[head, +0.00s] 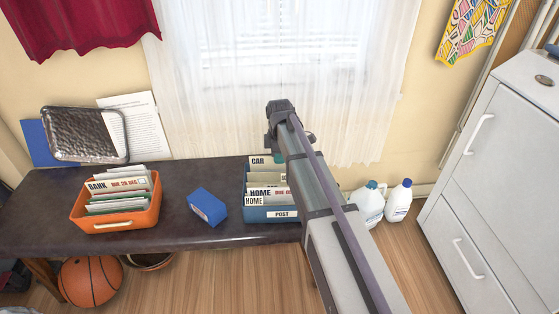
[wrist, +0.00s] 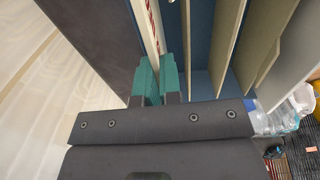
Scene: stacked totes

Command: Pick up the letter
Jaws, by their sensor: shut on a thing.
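In the wrist view the letter (wrist: 149,30) shows as a thin white edge with red marks, standing upright in the blue tote (wrist: 196,45). My gripper (wrist: 159,72) has teal fingertips, one on each side of the letter, and is shut on it. In the head view the blue tote (head: 257,215) with the POST label stands on the dark bench. My arm covers its right side, and the letter cannot be made out there.
Card dividers (head: 261,192) marked CAR and HOME stand in the blue tote, close to my fingers. An orange tote (head: 117,220) of papers and a blue box (head: 207,207) are on the bench (head: 50,207). White jugs (head: 399,200) and a cabinet (head: 500,160) stand right.

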